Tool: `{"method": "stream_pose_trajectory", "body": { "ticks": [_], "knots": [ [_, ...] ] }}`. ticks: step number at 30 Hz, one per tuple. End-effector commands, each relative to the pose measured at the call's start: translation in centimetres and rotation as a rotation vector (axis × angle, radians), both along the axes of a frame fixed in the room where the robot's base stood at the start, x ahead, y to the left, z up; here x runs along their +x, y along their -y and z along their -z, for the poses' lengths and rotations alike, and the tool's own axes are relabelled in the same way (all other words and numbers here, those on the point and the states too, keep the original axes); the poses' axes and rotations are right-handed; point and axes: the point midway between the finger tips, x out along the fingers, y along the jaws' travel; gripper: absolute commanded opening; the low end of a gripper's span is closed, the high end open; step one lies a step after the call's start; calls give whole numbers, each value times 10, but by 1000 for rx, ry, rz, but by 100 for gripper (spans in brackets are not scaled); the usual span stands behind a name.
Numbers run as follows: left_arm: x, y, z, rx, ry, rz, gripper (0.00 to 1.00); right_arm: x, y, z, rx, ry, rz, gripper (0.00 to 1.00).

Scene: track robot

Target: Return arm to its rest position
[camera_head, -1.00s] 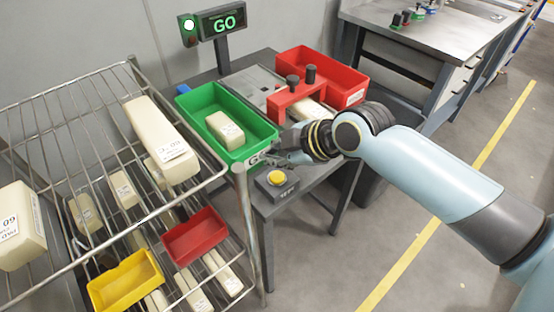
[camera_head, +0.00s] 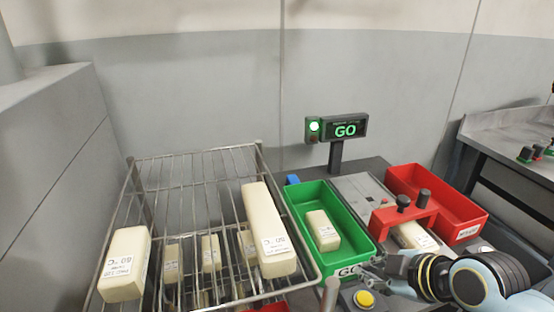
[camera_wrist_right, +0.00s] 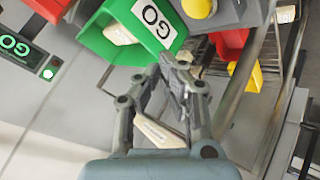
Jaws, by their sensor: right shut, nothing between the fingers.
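My right arm comes in from the lower right of the head view. Its gripper (camera_head: 374,268) is at the front edge of the green GO bin (camera_head: 361,240), just above the yellow button (camera_head: 364,299). In the right wrist view the gripper's fingertips (camera_wrist_right: 168,62) are together with nothing between them, and the green bin's GO face (camera_wrist_right: 152,22) lies just beyond them. A cream block (camera_head: 322,230) lies in the green bin. I cannot see my left gripper in either view.
A wire rack (camera_head: 190,158) with several cream blocks stands left of the bench. A red bin (camera_head: 468,212) and a red fixture (camera_head: 404,220) stand right of the green bin. A GO sign (camera_head: 346,130) is lit green behind. A wall closes off the back.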

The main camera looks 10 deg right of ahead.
Motion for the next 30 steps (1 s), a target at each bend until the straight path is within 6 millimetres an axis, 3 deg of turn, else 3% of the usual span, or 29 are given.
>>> {"method": "stream_pose_trajectory", "body": {
  "ticks": [2, 8, 15, 24, 30],
  "knots": [
    [0, 0, 0, 0, 0, 0, 40, -9, -3, -2, 20, -32, 24, 0],
    [0, 0, 0, 0, 0, 0, 40, -66, -8, -21, 118, -219, 231, 0],
    [0, 0, 0, 0, 0, 0, 40, -129, 1, -49, 191, -386, 549, 0],
    [0, 0, 0, 0, 0, 0, 40, -191, 18, -84, 247, -480, 913, 0],
    [-1, 0, 16, 0, -2, 0, 40, -178, 21, -22, 239, -497, 911, 0]
  ]
}}
